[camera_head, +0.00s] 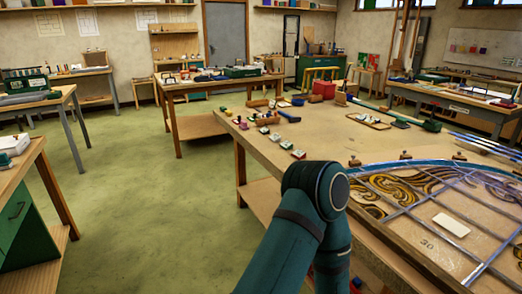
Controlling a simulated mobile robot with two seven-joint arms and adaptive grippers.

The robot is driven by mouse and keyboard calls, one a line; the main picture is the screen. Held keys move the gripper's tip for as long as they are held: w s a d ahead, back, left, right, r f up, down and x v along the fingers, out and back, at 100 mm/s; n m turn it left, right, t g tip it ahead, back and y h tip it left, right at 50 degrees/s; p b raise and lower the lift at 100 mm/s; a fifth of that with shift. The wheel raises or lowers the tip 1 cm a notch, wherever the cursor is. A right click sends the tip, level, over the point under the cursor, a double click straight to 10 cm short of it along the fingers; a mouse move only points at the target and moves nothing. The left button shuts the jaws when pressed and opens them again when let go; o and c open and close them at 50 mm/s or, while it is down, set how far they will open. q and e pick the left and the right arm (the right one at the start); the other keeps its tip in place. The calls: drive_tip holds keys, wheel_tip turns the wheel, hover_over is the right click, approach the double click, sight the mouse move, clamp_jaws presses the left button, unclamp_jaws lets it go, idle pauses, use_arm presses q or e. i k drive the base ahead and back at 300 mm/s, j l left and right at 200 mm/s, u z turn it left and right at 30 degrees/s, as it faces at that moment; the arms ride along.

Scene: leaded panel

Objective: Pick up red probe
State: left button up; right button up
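I cannot make out a red probe in the head view. A small bit of red (356,284) shows low down beside my arm, mostly hidden, and I cannot tell what it is. One of my teal arms rises from the bottom middle, its joint covering part of the near bench edge. Neither gripper is in view.
The large wooden workbench (262,150) carries a leaded panel (455,225) with a white card (451,225), several small pieces along its left edge, and a red box (324,89). Other benches (215,83) stand behind. Green floor (140,200) on the left is clear.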

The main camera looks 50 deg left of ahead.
sight(299, 154)
drive_tip(key=u, duration=1.45)
